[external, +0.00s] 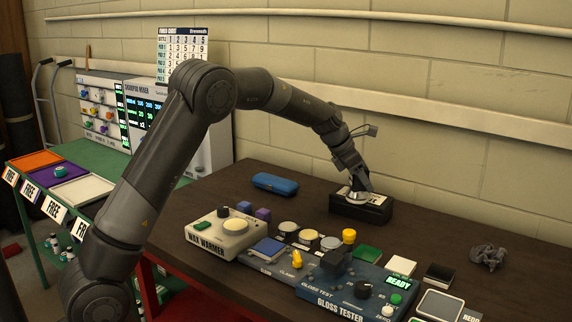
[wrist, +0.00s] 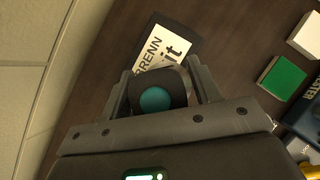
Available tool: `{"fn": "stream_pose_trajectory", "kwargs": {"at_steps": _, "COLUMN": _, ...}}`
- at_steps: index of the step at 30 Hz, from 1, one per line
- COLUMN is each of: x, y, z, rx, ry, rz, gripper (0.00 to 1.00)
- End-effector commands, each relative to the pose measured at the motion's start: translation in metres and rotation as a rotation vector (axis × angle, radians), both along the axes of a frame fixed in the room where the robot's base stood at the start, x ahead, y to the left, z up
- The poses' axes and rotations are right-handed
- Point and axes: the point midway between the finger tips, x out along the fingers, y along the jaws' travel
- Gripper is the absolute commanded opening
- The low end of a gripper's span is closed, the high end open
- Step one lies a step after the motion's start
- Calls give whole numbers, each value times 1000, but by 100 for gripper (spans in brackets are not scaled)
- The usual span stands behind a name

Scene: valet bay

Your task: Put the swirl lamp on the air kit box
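The swirl lamp (wrist: 155,95) is a dark, short body with a round teal face, seen between my gripper's fingers in the wrist view. My gripper (external: 357,190) points down over the air kit box (external: 362,211), and its fingers are shut on the lamp's sides. The box is black with a white label on top, and lies near the back of the brown table. In the wrist view its label (wrist: 154,48) shows just beyond the lamp. The lamp is at or just above the box top; I cannot tell whether they touch.
A blue case (external: 275,184) lies to the left of the box. The wax warmer (external: 222,236), several small pots and the gloss tester (external: 345,285) fill the front. A crumpled grey cloth (external: 488,256) lies to the right. The wall (external: 450,150) is close behind.

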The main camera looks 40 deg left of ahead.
Motion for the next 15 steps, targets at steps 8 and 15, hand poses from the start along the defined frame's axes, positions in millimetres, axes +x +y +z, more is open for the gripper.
{"fn": "stream_pose_trajectory", "kwargs": {"at_steps": 8, "x": 0, "y": 0, "z": 0, "rx": 0, "ry": 0, "rz": 0, "gripper": 63}}
{"fn": "stream_pose_trajectory", "kwargs": {"at_steps": 15, "x": -6, "y": 7, "z": 20, "rx": -1, "ry": -3, "rz": 1, "gripper": 63}}
